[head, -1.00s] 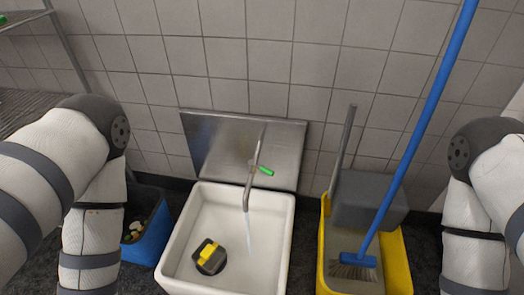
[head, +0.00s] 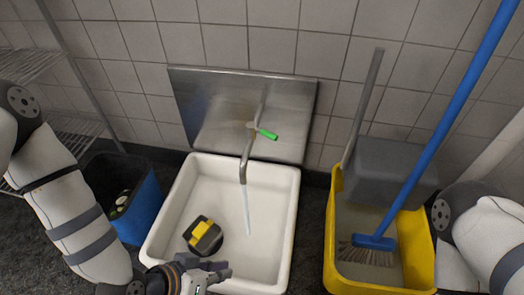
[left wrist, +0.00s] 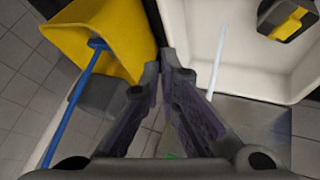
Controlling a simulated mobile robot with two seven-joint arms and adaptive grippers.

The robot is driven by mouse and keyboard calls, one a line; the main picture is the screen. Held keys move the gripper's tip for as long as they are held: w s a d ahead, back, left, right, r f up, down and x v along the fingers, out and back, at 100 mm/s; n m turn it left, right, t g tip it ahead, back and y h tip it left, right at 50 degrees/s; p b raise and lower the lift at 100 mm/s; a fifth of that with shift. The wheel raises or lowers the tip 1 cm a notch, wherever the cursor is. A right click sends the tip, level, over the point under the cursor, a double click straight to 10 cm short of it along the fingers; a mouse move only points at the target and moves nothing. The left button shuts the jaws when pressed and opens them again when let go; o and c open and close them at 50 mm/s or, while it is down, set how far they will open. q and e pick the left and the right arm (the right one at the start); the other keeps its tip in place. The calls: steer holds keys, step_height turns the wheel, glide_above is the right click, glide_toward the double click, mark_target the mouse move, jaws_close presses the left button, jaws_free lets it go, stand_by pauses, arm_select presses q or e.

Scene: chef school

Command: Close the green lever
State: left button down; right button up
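The green lever (head: 267,134) sits on the steel tap (head: 246,160) above the white sink (head: 168,215) and points to the right. Water runs from the spout into the sink. My left gripper (head: 222,270) is over the sink's front edge, empty and well short of the lever. My right gripper is out of view; only part of my right arm shows at the right edge.
A black and yellow object (head: 203,236) lies in the sink. A yellow mop bucket (head: 334,262) with a blue-handled brush (head: 430,125) stands to the right. A blue bin (head: 140,208) stands to the left. A steel panel (head: 200,105) backs the tap on the tiled wall.

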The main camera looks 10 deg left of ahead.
arm_select(q)
steer(key=w+m+t+h+b, duration=0.1)
steer(key=w+t+b, duration=0.25)
steer(key=w, duration=0.75)
steer(key=m+t+h+b, duration=0.1)
steer(key=m+t+b, duration=0.15)
steer(key=t, duration=0.35)
glide_toward(266, 135)
steer(key=shift+n+g, duration=0.25)
steer(key=b+x, duration=0.4)
steer(key=x, duration=0.1)
steer(key=shift+w, duration=0.3)
steer(key=shift+w+d, duration=0.4)
steer(key=shift+w, duration=0.2)
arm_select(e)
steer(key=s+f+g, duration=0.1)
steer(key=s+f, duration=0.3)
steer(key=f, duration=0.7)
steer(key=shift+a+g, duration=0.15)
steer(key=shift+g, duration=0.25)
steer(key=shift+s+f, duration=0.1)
